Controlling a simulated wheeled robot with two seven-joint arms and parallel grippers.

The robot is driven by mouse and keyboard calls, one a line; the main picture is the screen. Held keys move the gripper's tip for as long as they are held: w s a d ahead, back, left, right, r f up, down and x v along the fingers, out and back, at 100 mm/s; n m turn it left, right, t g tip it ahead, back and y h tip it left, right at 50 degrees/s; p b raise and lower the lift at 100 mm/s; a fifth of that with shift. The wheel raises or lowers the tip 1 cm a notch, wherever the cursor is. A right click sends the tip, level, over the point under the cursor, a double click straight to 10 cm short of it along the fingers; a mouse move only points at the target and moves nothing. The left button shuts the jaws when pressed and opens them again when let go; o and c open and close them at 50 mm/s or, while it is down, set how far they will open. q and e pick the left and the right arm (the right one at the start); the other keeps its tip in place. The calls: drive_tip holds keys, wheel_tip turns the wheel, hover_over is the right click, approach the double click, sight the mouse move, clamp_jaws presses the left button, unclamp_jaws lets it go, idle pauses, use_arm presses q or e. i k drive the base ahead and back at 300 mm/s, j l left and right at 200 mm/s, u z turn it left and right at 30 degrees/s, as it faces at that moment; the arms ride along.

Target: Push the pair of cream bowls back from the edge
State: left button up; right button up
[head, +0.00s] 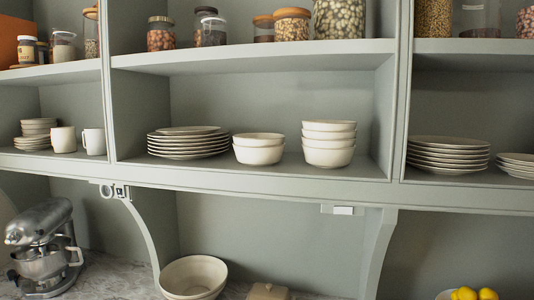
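A pair of nested cream bowls (259,154) stands upright in the middle compartment of the shelf (290,176), close to its front edge. To its left is a stack of cream plates (187,147), very near or touching. To its right, across a small gap, is a taller stack of cream bowls (329,155). The back of the pair's base is hidden by the bowls themselves. Neither of my grippers is in view.
Upright dividers bound the compartment. Jars (292,24) line the shelf above. Mugs (63,140) stand at left and more plates (448,157) at right. Below are a stand mixer (42,245), a large bowl (193,278) and lemons (487,294).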

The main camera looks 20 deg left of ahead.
sight(255, 149)
drive_tip(key=j+z, duration=0.25)
drive_tip(key=j, duration=0.15)
drive_tip(key=k+j+z, duration=0.2)
drive_tip(key=j, duration=0.2)
drive_tip(key=j+z, duration=0.25)
drive_tip(key=j, duration=0.15)
drive_tip(key=k+j+z, duration=0.25)
drive_tip(key=i+j, duration=0.05)
drive_tip(key=j, duration=0.05)
